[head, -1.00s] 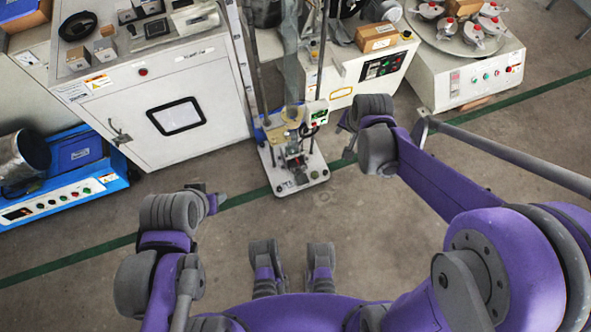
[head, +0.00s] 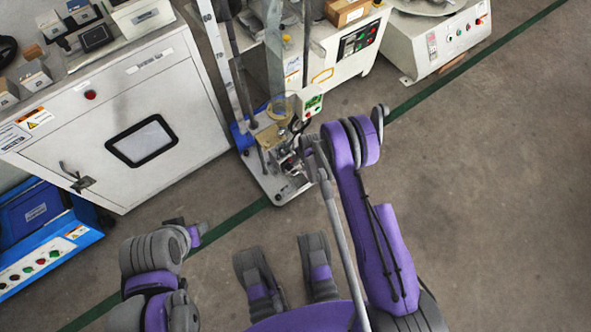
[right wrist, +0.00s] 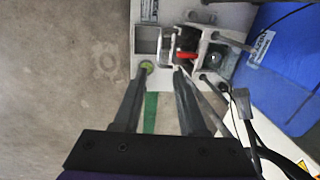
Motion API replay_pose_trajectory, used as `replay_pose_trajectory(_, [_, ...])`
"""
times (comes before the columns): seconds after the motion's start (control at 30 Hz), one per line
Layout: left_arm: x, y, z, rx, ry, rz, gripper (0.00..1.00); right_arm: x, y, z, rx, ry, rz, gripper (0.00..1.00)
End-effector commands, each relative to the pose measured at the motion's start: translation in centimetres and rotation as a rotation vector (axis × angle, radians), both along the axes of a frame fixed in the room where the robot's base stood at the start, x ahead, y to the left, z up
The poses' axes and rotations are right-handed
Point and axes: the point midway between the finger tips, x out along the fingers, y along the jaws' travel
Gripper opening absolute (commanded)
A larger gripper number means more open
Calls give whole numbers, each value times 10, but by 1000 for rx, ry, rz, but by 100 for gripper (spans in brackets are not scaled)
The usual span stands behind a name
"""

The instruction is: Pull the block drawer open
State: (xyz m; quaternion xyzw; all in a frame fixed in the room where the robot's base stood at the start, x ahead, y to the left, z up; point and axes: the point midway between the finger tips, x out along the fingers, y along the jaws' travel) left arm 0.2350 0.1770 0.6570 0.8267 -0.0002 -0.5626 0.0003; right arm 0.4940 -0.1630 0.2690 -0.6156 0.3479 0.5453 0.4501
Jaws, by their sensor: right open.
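A small metal block assembly (head: 286,160) sits low on the white base plate (head: 283,194) of the tall test stand. In the right wrist view the block assembly (right wrist: 210,60) has a red part and a square-edged metal piece. I cannot clearly tell which part is the drawer. My right gripper (head: 306,168) is at the front of this assembly. In the right wrist view its two dark fingers (right wrist: 165,70) are apart, with tips close to the metal piece and nothing clearly between them. My left gripper (head: 190,229) is low at left, away from the stand; its jaws are unclear.
A grey cabinet (head: 180,85) with a small window stands left of the stand. A blue machine (head: 45,235) is at far left. A white control unit (head: 345,50) stands behind on the right. Cables hang near the stand. The floor (head: 490,200) at right is clear.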

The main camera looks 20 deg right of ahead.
Motion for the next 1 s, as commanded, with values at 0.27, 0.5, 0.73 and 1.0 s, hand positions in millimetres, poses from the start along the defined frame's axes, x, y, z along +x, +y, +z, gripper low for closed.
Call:
replay_pose_trajectory(0.27, [2, 0, -11, 0, 1, 0, 50, 8, 3, -45, 0, 0, 1, 41])
replay_pose_trajectory(0.5, [4, 0, -19, 0, 0, 0, 50, 15, 6, -85, 0, -1, 2, 41])
replay_pose_trajectory(0.73, [4, 0, -21, 0, 0, 0, 50, 17, 7, -101, 0, 0, 2, 41])
replay_pose_trajectory(1.0, [4, 0, -21, 0, 0, 0, 50, 17, 7, -102, 0, 0, 2, 41])
